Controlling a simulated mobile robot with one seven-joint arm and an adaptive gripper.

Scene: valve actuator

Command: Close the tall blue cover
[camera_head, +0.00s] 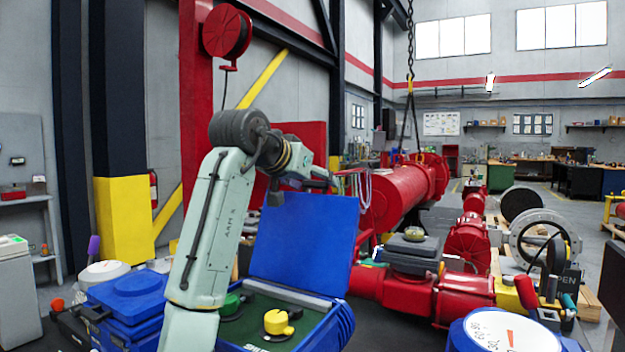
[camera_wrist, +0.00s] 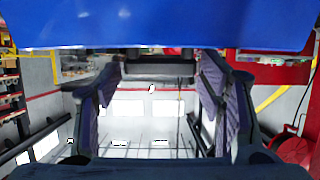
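The tall blue cover (camera_head: 303,240) stands raised and leans slightly back at the rear of an open blue box (camera_head: 335,325). The box holds a green panel (camera_head: 262,325) with a yellow knob (camera_head: 277,321) and a green knob (camera_head: 230,304). My gripper (camera_head: 325,178) is at the cover's top edge, near its middle and right. In the wrist view a broad blue surface (camera_wrist: 160,22), apparently the cover, spans the top. Contact with the cover cannot be told.
Another blue box with its lid down (camera_head: 128,295) stands left of my arm. Red pipework (camera_head: 400,290) and a grey-topped unit (camera_head: 412,250) stand close to the cover's right. A round white dial (camera_head: 510,332) is at lower right. A red post (camera_head: 195,100) rises behind.

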